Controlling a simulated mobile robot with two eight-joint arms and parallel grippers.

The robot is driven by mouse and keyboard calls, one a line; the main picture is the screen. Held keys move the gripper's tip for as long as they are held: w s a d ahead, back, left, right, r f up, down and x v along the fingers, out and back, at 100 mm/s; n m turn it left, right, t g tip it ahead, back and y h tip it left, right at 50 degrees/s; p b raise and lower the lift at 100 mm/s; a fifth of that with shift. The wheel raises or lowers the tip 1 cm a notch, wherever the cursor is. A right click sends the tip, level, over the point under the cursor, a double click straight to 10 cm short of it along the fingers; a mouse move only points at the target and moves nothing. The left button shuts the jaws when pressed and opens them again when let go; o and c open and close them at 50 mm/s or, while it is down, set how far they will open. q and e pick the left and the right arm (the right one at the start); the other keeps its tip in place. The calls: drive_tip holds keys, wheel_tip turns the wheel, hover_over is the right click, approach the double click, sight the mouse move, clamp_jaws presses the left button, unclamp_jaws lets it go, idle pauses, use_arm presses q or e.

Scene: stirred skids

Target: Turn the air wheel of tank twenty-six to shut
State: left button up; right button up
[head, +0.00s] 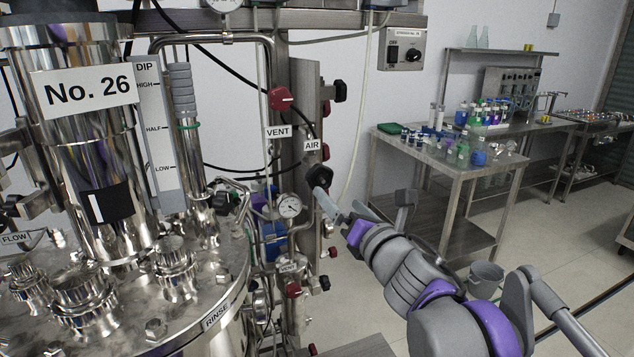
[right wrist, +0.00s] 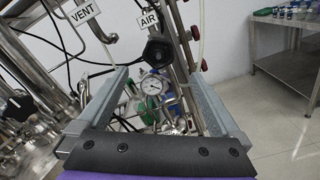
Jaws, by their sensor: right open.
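Tank twenty-six (head: 100,190) is the shiny steel vessel at the left of the head view, with a "No. 26" label (head: 88,91). The air wheel is a black lobed knob (head: 319,176) just below the "AIR" label (head: 312,145), on an upright steel post. It also shows in the right wrist view (right wrist: 158,49), under its "AIR" tag (right wrist: 149,18). My right gripper (head: 362,198) is open and empty. In the right wrist view its two fingertips (right wrist: 153,74) stand wide apart, with the wheel seen between and beyond them. No grip on the wheel shows. My left gripper is out of view.
A red vent knob (head: 281,99) sits above the "VENT" label, left of the air wheel. A pressure gauge (head: 289,206), pipes and hoses crowd below. A steel bench (head: 450,163) with bottles stands at right; a bucket (head: 486,275) is on the floor. The floor at right is mostly clear.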

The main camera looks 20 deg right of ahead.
sight(321, 180)
drive_tip(key=w, duration=1)
drive_tip(key=shift+w+d+b, duration=0.2)
drive_tip(key=shift+w+b, duration=0.05)
drive_tip(key=shift+b, duration=0.05)
drive_tip(key=c, duration=1.3)
